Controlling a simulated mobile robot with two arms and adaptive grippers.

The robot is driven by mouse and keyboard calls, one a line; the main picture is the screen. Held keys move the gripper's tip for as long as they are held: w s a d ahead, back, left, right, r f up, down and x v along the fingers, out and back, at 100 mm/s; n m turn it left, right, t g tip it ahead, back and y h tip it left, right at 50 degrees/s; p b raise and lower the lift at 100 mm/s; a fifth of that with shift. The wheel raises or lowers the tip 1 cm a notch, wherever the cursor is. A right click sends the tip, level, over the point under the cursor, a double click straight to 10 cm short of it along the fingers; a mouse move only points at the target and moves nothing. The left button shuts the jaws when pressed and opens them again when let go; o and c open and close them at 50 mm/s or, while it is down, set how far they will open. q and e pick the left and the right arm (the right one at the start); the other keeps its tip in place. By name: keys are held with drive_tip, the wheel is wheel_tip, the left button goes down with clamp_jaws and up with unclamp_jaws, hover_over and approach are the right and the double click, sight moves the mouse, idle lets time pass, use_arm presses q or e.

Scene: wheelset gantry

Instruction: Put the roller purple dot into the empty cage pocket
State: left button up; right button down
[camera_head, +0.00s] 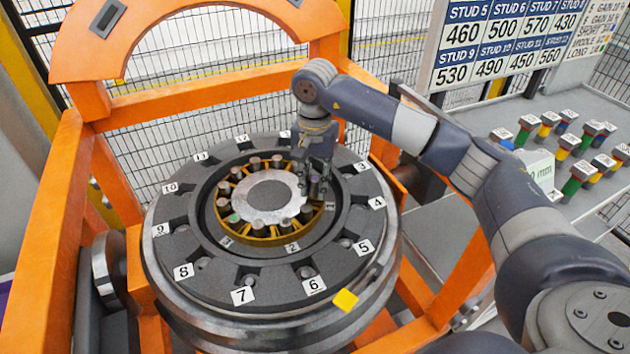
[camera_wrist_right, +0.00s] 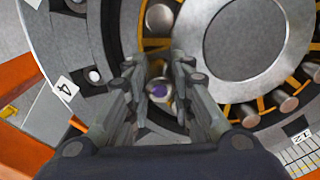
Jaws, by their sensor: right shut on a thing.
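The roller purple dot (camera_wrist_right: 160,88) is a short metal cylinder with a purple dot on its end, upright between my right fingers. My right gripper (camera_wrist_right: 158,90) is shut on it. In the head view the right gripper (camera_head: 317,188) points down at the right side of the yellow cage (camera_head: 262,238). The cage is a ring with several steel rollers around a grey centre disc. A gap in the cage (camera_wrist_right: 155,47) shows close by the held roller in the wrist view. The fingers hide part of this area, and I cannot tell whether the roller touches the cage. My left gripper is out of view.
The dark wheel (camera_head: 215,270) carries numbered labels around its face. A yellow block (camera_head: 345,300) sits at its front rim. An orange gantry frame (camera_head: 70,190) surrounds it. A grey table (camera_head: 592,205) with several coloured studs stands right, below a number board (camera_head: 505,40).

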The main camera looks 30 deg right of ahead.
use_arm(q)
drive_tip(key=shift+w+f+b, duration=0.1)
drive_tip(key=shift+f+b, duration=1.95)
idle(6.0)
